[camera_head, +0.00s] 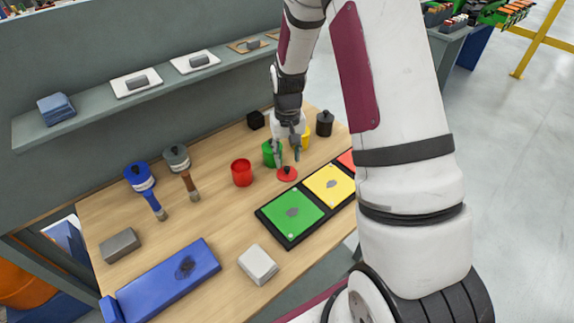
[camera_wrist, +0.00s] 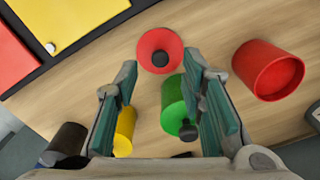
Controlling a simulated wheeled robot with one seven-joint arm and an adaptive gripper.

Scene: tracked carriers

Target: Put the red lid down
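The red lid (camera_head: 287,174), a round disc with a dark knob, lies on the wooden table near the edge of the coloured panels. In the wrist view the red lid (camera_wrist: 147,42) shows just beyond my fingertips, knob up. My gripper (camera_head: 288,156) is above and slightly behind it; its two fingers (camera_wrist: 160,66) are spread with nothing between the pads. The open red cup (camera_head: 242,178) stands to the left of the lid; it also shows in the wrist view (camera_wrist: 268,70).
Green (camera_head: 280,221) and yellow (camera_head: 325,194) panels lie in front. Brushes (camera_head: 144,183), a blue block (camera_head: 165,285) and a shelf (camera_head: 85,122) are leftward.

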